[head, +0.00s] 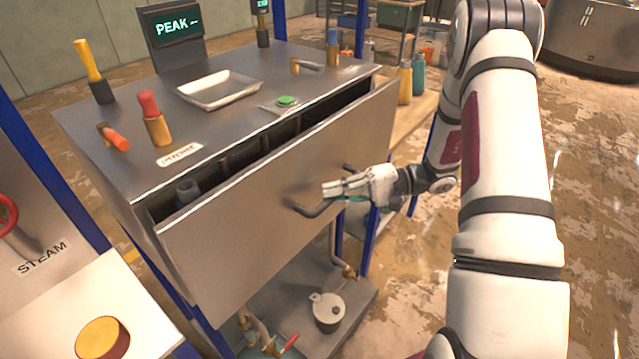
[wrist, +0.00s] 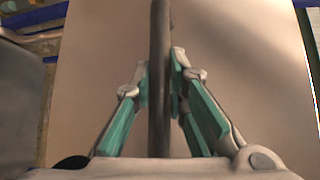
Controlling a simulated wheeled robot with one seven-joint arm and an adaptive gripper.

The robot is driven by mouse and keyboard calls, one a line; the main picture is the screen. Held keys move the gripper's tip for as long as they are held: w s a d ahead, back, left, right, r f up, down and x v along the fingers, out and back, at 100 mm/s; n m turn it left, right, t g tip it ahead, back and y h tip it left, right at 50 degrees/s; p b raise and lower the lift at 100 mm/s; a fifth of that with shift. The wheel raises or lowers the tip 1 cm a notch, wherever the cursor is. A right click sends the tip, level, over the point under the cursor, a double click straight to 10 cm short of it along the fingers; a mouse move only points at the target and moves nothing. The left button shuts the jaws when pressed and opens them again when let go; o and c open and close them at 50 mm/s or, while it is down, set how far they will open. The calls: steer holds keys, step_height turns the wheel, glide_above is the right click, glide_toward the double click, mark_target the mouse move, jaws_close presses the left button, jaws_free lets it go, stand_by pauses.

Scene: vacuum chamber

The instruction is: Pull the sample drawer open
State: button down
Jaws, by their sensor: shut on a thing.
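The sample drawer (head: 300,178) is a wide grey metal drawer in the cabinet under a metal bench top. It stands partly open, with a dark gap showing between its front and the bench edge. A dark bar handle (head: 312,210) runs across its front. My gripper (head: 340,190) is at the handle, in front of the drawer face. In the wrist view the handle bar (wrist: 159,60) runs between the two green-padded fingers (wrist: 160,85), which are closed on it. Part of the handle is hidden behind the gripper in the head view.
Inside the drawer a dark cylinder (head: 187,191) shows. A lidded pot (head: 327,310) stands on the lower shelf. Open floor lies to the right.

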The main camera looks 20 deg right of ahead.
steer(key=s+d+p, duration=0.2)
steer(key=s+d, duration=0.4)
steer(key=s, duration=0.5)
steer(key=s+d+p, duration=0.2)
steer(key=s+d, duration=0.5)
steer(key=s, duration=0.4)
steer(key=shift+s+p, duration=0.15)
steer(key=shift+p, duration=0.25)
steer(key=c, duration=1.6)
jaws_free()
steer(key=shift+o, duration=0.2)
steer(key=v, duration=1.2)
